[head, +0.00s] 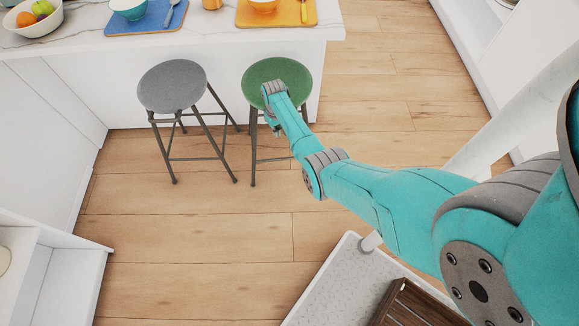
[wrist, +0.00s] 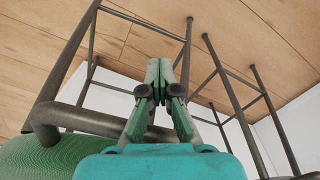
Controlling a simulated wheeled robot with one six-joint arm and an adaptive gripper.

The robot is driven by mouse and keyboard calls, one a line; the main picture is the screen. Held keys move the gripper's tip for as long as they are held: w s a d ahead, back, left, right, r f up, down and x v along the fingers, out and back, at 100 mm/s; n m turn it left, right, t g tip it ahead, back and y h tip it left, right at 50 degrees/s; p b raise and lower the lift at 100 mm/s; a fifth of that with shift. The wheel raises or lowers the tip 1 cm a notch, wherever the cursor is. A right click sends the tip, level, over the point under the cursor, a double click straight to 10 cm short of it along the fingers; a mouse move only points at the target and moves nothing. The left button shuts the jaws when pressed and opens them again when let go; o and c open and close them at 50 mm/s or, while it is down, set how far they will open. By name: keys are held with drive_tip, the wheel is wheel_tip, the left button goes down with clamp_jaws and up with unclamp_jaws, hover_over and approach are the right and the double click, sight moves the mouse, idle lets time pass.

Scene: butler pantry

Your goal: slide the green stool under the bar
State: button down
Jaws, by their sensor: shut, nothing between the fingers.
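The green stool (head: 286,72) stands upright at the right end of the white bar (head: 330,30), its round seat close to the bar's edge in the head view. In the wrist view the underside region of its green seat (wrist: 35,158) fills the lower left, with dark metal legs and rungs (wrist: 62,70) above it. My gripper (wrist: 160,66) is shut and empty, low by the stool's legs. I cannot tell whether it touches them. In the head view my arm reaches over the near side of the seat, and hides part of the stool's frame.
A grey stool (head: 172,86) stands just left of the green one; its legs (wrist: 240,105) show in the wrist view. A bowl of fruit (head: 35,22) and place mats (head: 145,20) are on the bar. Wood floor (head: 200,240) is clear in front.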

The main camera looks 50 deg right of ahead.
drive_tip(key=shift+s+a, duration=1.3)
drive_tip(key=shift+a, duration=0.2)
